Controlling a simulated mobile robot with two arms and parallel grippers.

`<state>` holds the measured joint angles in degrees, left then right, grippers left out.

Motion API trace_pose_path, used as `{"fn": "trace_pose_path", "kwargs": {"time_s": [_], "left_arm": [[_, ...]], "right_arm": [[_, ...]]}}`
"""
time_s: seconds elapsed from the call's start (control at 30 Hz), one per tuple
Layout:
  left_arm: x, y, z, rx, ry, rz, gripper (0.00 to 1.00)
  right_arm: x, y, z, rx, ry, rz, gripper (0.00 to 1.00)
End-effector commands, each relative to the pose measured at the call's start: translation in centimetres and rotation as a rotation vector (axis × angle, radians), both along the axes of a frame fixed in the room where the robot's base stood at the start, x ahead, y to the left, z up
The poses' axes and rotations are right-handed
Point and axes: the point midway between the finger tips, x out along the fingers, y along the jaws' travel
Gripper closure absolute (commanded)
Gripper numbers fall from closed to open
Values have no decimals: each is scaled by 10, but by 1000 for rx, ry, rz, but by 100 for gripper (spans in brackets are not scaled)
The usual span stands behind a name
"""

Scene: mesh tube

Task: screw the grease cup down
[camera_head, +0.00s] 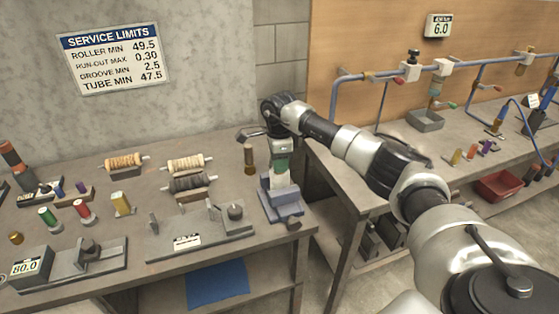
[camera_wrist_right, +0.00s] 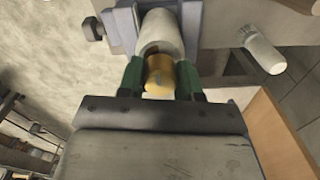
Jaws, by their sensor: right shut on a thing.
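My right gripper (camera_head: 280,163) points down over the blue-grey vise (camera_head: 282,207) at the right end of the left bench. In the right wrist view its green fingers (camera_wrist_right: 160,80) are shut on the brass grease cup (camera_wrist_right: 159,75). The cup sits at the end of a pale grey cylinder (camera_wrist_right: 162,33) held between the vise jaws. I cannot tell how far its thread is engaged. In the head view the fingers hide the cup. My left gripper is not in view.
A brown-handled tool (camera_head: 249,158) stands close left of my gripper. A grey fixture plate (camera_head: 165,243), wrapped rollers (camera_head: 186,165) and several coloured spools (camera_head: 121,204) lie further left. A second bench with pipework (camera_head: 470,67) stands right, beyond a gap.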

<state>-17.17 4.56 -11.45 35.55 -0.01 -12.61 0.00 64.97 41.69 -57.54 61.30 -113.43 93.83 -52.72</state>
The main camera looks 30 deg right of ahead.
Motion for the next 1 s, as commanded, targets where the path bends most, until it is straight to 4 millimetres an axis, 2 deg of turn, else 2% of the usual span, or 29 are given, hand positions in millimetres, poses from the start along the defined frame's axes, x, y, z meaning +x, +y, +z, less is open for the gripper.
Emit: {"fn": "trace_pose_path", "kwargs": {"time_s": [0.37, 1.0], "left_arm": [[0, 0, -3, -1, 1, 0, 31], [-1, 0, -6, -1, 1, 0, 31]], "right_arm": [[0, 0, 0, 1, 0, -189, 89], [1, -1, 1, 0, -1, -792, 89]]}}
